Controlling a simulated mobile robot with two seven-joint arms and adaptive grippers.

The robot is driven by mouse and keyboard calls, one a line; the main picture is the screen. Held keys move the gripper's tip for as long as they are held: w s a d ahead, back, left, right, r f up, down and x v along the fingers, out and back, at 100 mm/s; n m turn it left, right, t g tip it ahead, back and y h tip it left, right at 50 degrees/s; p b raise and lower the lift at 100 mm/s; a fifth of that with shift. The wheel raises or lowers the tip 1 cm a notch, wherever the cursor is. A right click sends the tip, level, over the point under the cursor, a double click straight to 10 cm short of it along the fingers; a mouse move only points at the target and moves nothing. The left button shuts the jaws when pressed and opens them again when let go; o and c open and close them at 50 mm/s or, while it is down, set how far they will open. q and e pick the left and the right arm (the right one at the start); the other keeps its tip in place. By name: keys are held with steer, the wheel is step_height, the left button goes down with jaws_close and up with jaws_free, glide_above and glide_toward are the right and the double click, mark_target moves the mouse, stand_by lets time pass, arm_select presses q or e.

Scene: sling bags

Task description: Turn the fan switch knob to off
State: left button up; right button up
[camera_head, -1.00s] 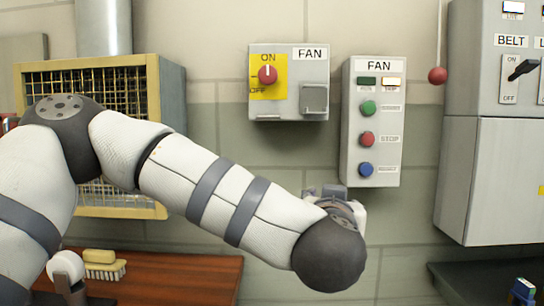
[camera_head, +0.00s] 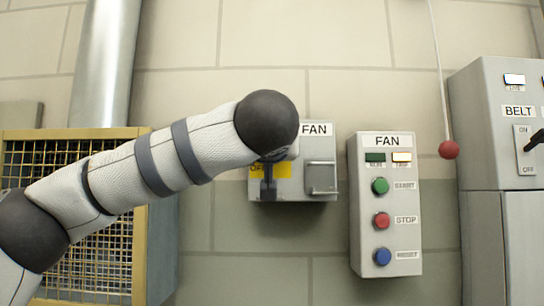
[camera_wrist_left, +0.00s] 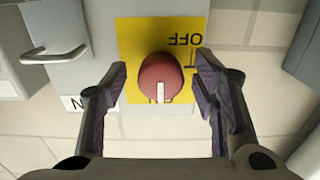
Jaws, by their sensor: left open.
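The fan switch box (camera_head: 322,149) is a grey box on the wall with a yellow plate and a hinged grey latch. In the head view my arm hides its knob. In the left wrist view the red knob (camera_wrist_left: 160,75) sits on the yellow plate (camera_wrist_left: 132,38), which reads OFF upside down at upper right. The knob's white pointer points down in that view, away from the OFF word. My left gripper (camera_wrist_left: 161,68) is open, with one finger on each side of the knob and gaps visible. In the head view its dark fingers (camera_head: 268,183) show below my wrist.
A fan button panel (camera_head: 387,200) with green, red and blue buttons hangs right of the box. Further right are a red ball on a cord (camera_head: 449,149) and a grey belt cabinet (camera_head: 482,130). A yellow-framed mesh cage (camera_head: 140,250) stands at left.

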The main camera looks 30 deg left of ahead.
arm_select(q)
steer(key=shift+a+r, duration=0.1)
steer(key=shift+c, duration=0.3)
steer(key=c, duration=1.1)
steer(key=shift+w+r+n+p, duration=0.1)
steer(key=shift+n+p, duration=0.7)
steer(key=shift+n, duration=8.1)
arm_select(e)
steer(key=shift+w+r+t, duration=0.5)
steer(key=shift+w+r, duration=0.5)
steer(key=shift+w, duration=0.1)
